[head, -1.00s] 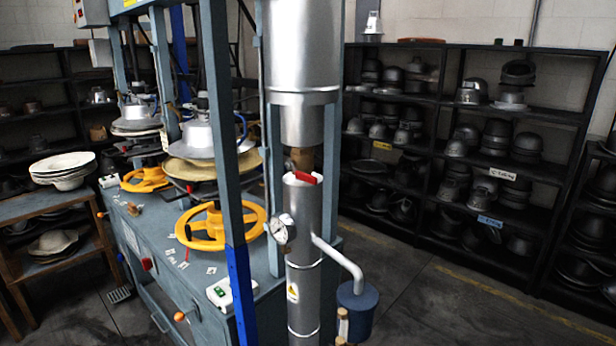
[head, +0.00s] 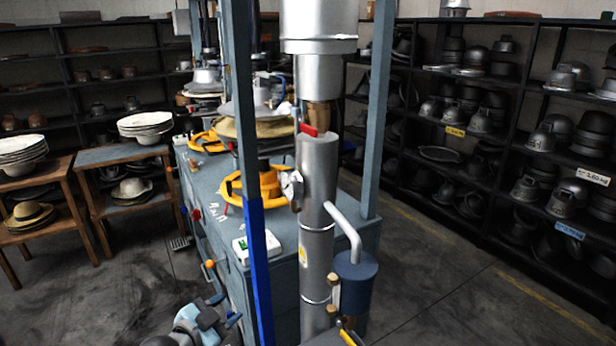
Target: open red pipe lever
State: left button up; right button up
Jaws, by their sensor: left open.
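The red pipe lever (head: 309,130) is a small red handle at the top of the upright silver pipe (head: 318,220), near the middle of the head view. It sits just below a wide silver cylinder (head: 319,60). My left gripper (head: 224,310) is low in the view, left of the pipe and well below the lever. It is open, with nothing seen between its fingers, and is apart from the lever.
A blue-painted post (head: 256,270) stands between my left gripper and the pipe. A curved side pipe (head: 346,228) runs to a blue canister (head: 355,270) on the right. Yellow handwheels (head: 260,186) lie behind. Floor (head: 130,290) is open at the left.

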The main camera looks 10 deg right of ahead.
pick_arm(q)
jog(key=w+d+r+m+g+h+b, duration=0.1)
jog(key=w+d+r+m+h+b, duration=0.1)
jog(key=w+r+m, duration=0.35)
jog(key=w+d+r+m+g+h+b, duration=0.1)
jog(key=w+d+r+m+h, duration=0.15)
jog(key=r, duration=0.65)
jog(key=m+g+h+b, duration=0.2)
jog(key=m+g+b, duration=0.1)
jog(key=m, duration=0.7)
send_near(306, 131)
jog(key=p+x, duration=0.2)
jog(key=x, duration=0.7)
jog(key=shift+d+r, duration=0.15)
jog(key=shift+w+d, duration=0.25)
jog(key=shift+d, duration=0.35)
pick_arm(e)
jog(key=shift+s+f, duration=0.1)
jog(key=shift+f, duration=2.4)
pick_arm(q)
grip_shut()
pick_arm(e)
jog(key=shift+r, duration=0.25)
